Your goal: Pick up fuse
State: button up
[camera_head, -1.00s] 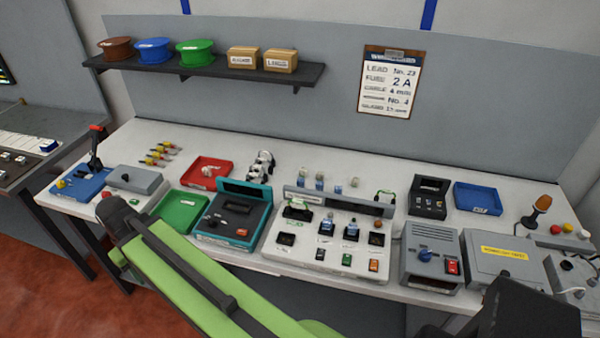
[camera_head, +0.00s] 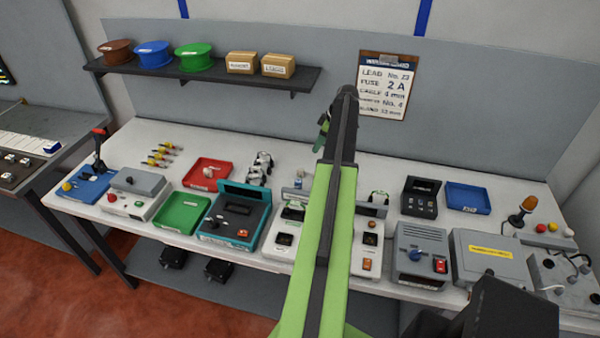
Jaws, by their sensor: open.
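My arm stretches up the middle of the camera_head view, in front of the white dispenser panel (camera_head: 280,251). My gripper (camera_head: 322,138) shows small and partly hidden at the far end of the arm, raised in front of the back wall and apart from the bench items. It holds nothing that I can see. A small upright pale-blue piece (camera_head: 298,181) at the back of the panel may be a fuse; it is too small to be sure. The other small pieces along that row are hidden behind my arm. A wall card (camera_head: 388,85) reads "FUSE 2 A".
A teal device (camera_head: 236,212) and green tray (camera_head: 181,214) stand left of the panel, a red tray (camera_head: 207,173) behind. A grey box with a blue knob (camera_head: 421,255) and blue tray (camera_head: 468,199) stand right. A shelf (camera_head: 205,72) holds spools and boxes.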

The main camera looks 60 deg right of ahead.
jog(key=b, duration=1.1)
send_near(301, 169)
jog(key=x, duration=0.5)
jog(key=shift+s+d+f, duration=0.1)
jog(key=shift+s+d, duration=0.05)
jog(key=shift+s, duration=0.1)
jog(key=shift+w+f, duration=0.1)
jog(key=shift+w, duration=0.05)
jog(key=b+x, duration=0.5)
jog(key=shift+w+a, duration=0.15)
jog(key=shift+a, duration=0.05)
jog(key=shift+c, duration=0.4)
grip_shut()
